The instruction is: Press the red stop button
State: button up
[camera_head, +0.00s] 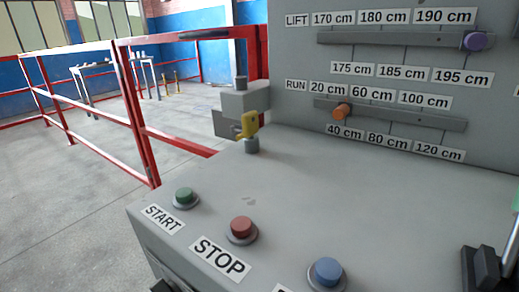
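The red stop button (241,229) sits in a grey collar on the sloping top of the grey control console (330,190). A white STOP label (220,259) lies just in front of it. The button is unobstructed, and nothing touches it. I do not see my gripper clearly in this view. Dark parts are cut off at the lower left and lower right edges, and I cannot tell what they are.
A green button (185,197) with a START label is to the left, and a blue button (326,272) to the right. A yellow part (249,125) stands behind. The upright panel carries an orange knob (341,111) and a purple knob (476,41). Red railings (135,110) stand at left.

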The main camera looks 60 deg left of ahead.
aim_at(241, 226)
jog(key=k+j+u, duration=0.15)
jog(key=u, duration=0.3)
jog(key=k+j+u, duration=0.1)
jog(key=u, duration=0.4)
jog(key=j, duration=0.1)
